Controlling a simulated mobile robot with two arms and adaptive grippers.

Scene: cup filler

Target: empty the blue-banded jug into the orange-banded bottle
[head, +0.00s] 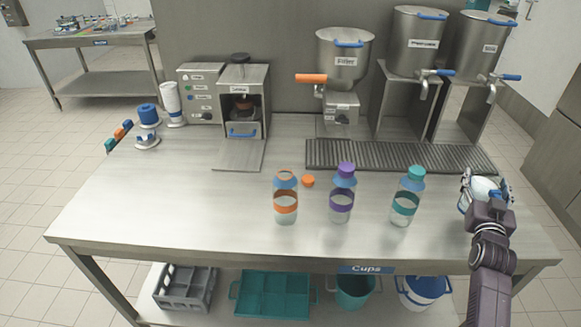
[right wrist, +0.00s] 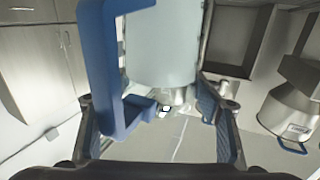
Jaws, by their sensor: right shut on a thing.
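The orange-banded bottle (head: 285,203) stands upright on the steel table, left of the other two bottles. An orange cap (head: 308,181) lies beside it on the tabletop, and its mouth looks uncapped. My right gripper (head: 487,194) is at the table's right end, shut on the blue-banded jug (head: 483,189). The gripper partly hides the jug in the head view. In the right wrist view, the pale jug body (right wrist: 165,50) and its blue handle (right wrist: 98,75) sit between the fingers (right wrist: 157,104). The jug's contents cannot be made out. My left gripper is not in view.
A purple-banded bottle (head: 342,197) and a teal-banded bottle (head: 406,199) stand capped between the jug and the orange-banded bottle. Behind them lies a ribbed drain grate (head: 400,156), with the filler (head: 345,60) and metal tanks at the back. The table's left front is clear.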

